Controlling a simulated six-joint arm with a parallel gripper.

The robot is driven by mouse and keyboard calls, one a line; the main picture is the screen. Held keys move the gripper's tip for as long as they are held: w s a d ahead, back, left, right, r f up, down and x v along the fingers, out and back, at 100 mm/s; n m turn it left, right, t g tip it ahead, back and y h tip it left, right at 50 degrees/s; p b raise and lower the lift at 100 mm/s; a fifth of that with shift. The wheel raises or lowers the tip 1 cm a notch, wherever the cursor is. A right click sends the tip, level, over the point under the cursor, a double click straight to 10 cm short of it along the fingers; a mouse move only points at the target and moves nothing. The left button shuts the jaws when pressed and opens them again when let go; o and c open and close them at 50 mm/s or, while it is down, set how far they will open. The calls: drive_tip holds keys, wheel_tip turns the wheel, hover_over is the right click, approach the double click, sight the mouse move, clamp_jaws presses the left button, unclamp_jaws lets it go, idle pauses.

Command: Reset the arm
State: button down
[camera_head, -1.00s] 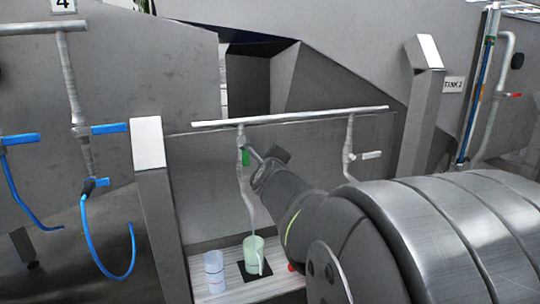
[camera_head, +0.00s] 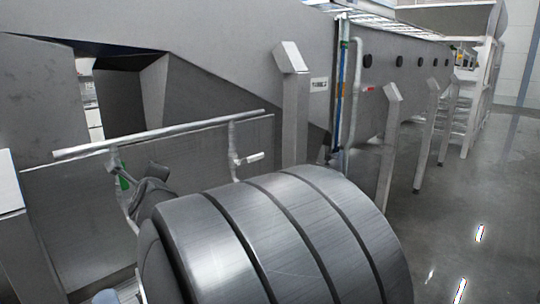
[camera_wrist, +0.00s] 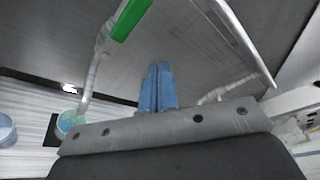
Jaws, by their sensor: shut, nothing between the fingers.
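My gripper (camera_wrist: 157,88) shows in the wrist view as two blue fingers pressed together with nothing between them. It is in front of a grey metal panel, with a green valve handle (camera_wrist: 131,18) above and to its left. In the head view the green handle (camera_head: 124,183) shows just left of the end of my arm. The fingers themselves are hidden or too small to make out in the head view. My arm's large ribbed metal links fill the lower middle of that view.
In the wrist view, a greenish cup (camera_wrist: 70,122) stands on a dark square (camera_wrist: 51,131) beneath the pipe, with another cup (camera_wrist: 5,130) at left. Open floor (camera_head: 470,200) lies at right.

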drive_tip(key=w+a, duration=0.4)
drive_tip(key=a, duration=0.2)
idle(0.6)
